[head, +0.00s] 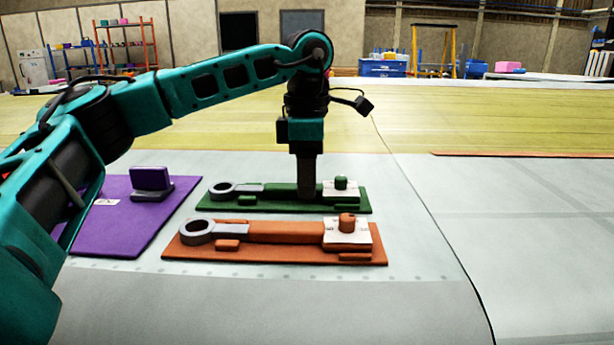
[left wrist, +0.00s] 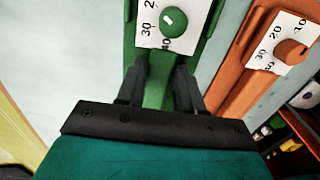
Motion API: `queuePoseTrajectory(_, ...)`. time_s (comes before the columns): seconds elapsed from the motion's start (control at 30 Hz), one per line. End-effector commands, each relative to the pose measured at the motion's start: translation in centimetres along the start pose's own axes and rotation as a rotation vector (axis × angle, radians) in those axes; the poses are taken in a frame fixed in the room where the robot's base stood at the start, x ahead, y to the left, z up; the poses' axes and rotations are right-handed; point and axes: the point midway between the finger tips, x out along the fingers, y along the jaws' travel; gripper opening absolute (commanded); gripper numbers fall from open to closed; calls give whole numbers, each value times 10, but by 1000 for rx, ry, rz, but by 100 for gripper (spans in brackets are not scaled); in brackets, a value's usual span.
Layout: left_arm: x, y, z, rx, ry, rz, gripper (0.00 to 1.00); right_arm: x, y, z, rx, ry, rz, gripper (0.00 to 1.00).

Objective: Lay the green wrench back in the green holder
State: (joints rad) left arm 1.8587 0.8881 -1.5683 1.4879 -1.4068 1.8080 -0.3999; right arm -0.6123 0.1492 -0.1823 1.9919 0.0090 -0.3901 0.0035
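The green wrench (head: 277,189) lies along the green holder (head: 350,208), its grey ring end (head: 222,189) to the left. It looks level; I cannot tell whether it touches the holder all along. My left gripper (head: 306,193) points straight down at the wrench's handle, near the numbered white card and green knob (head: 341,184). In the left wrist view the fingers (left wrist: 160,88) stand either side of the green handle (left wrist: 158,72), very close to it. Whether they press on it is not clear. The right gripper is out of view.
An orange holder (head: 280,254) with an orange wrench (head: 285,232) lies just in front, parallel to the green one. A purple board (head: 115,231) with an upright purple block (head: 151,179) is at the left. The grey surface to the right is clear.

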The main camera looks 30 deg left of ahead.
Motion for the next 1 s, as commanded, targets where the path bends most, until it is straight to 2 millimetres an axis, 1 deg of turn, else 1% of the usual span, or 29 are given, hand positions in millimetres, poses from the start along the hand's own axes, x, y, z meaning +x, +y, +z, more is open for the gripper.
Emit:
queuePoseTrajectory(0.03, 0, 0, 0, 0, 0, 0, 42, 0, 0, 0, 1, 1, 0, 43)
queuePoseTrajectory(0.2, 0, 0, 0, 0, 1, -1, 58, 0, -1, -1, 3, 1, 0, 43)
queuePoseTrajectory(0.23, 0, 0, 0, 0, 1, -1, 59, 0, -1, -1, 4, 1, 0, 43)
queuePoseTrajectory(0.43, 2, 0, 0, 0, 3, -3, 59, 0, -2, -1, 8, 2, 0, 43)
queuePoseTrajectory(0.57, -6, 0, 0, 0, 1, -1, 59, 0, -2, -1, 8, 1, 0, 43)
queuePoseTrajectory(0.67, -21, 0, 1, 1, -1, 0, 59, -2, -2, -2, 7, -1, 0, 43)
queuePoseTrajectory(0.87, -67, 0, 1, 1, -2, 0, 59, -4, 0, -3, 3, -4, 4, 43)
queuePoseTrajectory(1.0, -98, 0, 1, 0, 0, 0, 59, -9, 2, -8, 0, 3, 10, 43)
